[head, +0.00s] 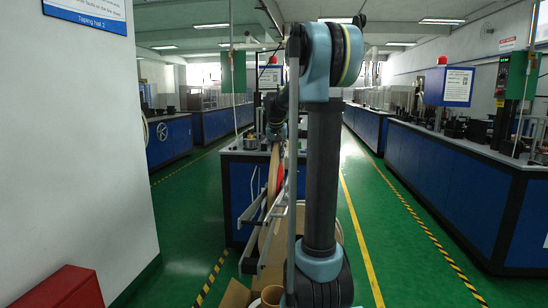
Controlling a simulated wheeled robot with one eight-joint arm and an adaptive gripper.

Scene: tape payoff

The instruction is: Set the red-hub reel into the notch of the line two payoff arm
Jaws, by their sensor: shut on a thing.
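The red-hub reel (273,180) hangs upright, nearly edge-on, with its tan tape to the left and a bit of red hub (281,176) at its right edge. My gripper (275,143) is small and partly covered by my wrist. It points down at the top of the reel and is shut on it. Grey payoff arms (252,210) reach out from the blue bench just below and left of the reel. I cannot read which line they belong to. Their notches, and any contact with the reel, are hidden or too small to tell.
A second tan reel (263,238) sits lower among the grey arms. An open cardboard box (236,294) and a brown core (271,295) are at the bottom. Blue benches (467,182) line the right. A white wall (70,150) and red box (62,288) are left. Green floor (190,215) is clear.

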